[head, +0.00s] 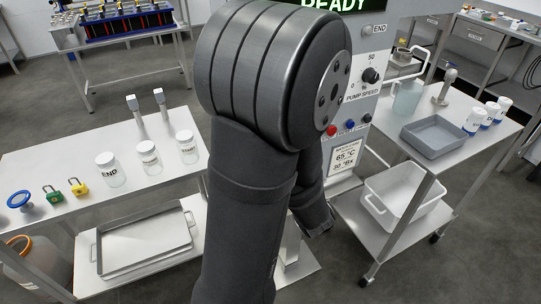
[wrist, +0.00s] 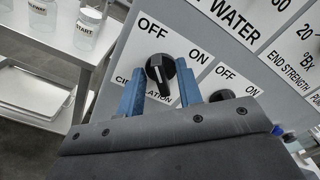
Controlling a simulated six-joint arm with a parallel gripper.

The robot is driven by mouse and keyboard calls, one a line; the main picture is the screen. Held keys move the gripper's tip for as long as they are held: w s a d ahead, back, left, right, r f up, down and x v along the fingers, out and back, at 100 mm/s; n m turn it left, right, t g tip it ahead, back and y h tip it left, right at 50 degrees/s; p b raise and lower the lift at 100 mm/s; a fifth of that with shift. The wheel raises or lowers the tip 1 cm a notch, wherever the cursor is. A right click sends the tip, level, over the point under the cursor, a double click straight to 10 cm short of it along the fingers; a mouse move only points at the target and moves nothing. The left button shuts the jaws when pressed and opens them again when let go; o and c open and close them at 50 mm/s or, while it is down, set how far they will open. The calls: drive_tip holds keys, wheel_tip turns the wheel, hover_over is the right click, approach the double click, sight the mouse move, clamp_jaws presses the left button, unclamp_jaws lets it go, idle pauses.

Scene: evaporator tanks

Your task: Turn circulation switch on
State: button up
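In the wrist view the circulation switch, a black rotary knob (wrist: 160,70), sits on a white plate marked OFF at upper left and ON at right. The plate's "circulation" label is partly hidden by my left finger. A pale pointer line shows on the knob; it seems to lean toward the OFF side, but I cannot be sure. My gripper (wrist: 159,78) is open, with one blue finger on each side of the knob. Whether either finger touches the knob cannot be told.
A second OFF/ON switch (wrist: 222,95) is close to the right finger, partly hidden. The panel (head: 366,60) also has a pump speed knob (head: 370,75) and coloured buttons. A bench with jars (head: 110,170) is at left, a cart with a grey tray (head: 435,134) at right.

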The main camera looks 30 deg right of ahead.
clamp_jaws()
idle(0.4)
drive_tip(key=shift+d+m, duration=0.2)
drive_tip(key=shift+m, duration=4.25)
drive_tip(key=shift+d+m, duration=0.2)
drive_tip(key=shift+m, duration=4.25)
